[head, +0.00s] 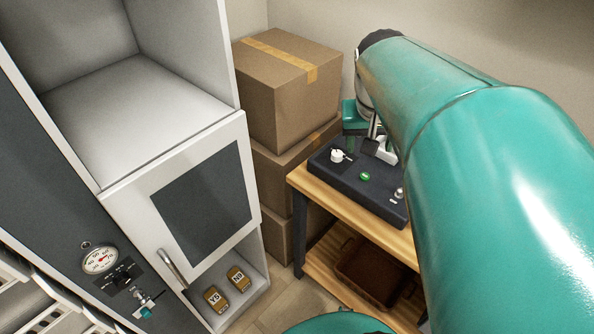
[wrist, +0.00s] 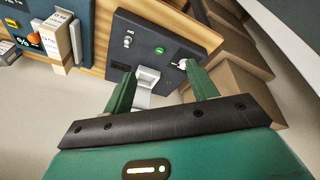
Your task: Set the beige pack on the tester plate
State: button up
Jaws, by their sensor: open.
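My gripper (wrist: 160,70) is open in the wrist view, its two green fingers apart above a dark control box. A pale grey bracket-like part (wrist: 148,77) shows between the fingers; I cannot tell whether they touch it. A beige upright pack (wrist: 57,42) with a printed label stands at the upper left of the wrist view, against a dark blue unit (wrist: 82,12) with an orange button. It is well apart from my fingers. I cannot tell which surface is the tester plate or whether the pack rests on it. In the head view my arm hides much of this area.
The dark control box (head: 360,180) with a green button stands on a wooden table (head: 312,183). Cardboard boxes (head: 285,95) are stacked behind it. A white cabinet (head: 190,185) stands at left, with two ochre packs (head: 216,299) (head: 239,279) low inside. A brown bin (head: 368,272) is under the table.

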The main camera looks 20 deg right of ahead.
jog(key=s+a+f+n+t+y, duration=0.1)
jog(key=s+a+n, duration=0.1)
jog(key=a, duration=0.6)
jog(key=s+a+f+n+t+y, duration=0.1)
jog(key=s+a+n+t, duration=0.1)
jog(key=s+a, duration=0.3)
jog(key=a, duration=0.2)
jog(key=shift+a+n, duration=0.35)
jog(key=shift+n, duration=0.05)
jog(key=shift+c, duration=0.5)
jog(key=c, duration=0.3)
jog(key=shift+d, duration=0.1)
jog(key=shift+c, duration=0.4)
jog(key=shift+d, duration=0.1)
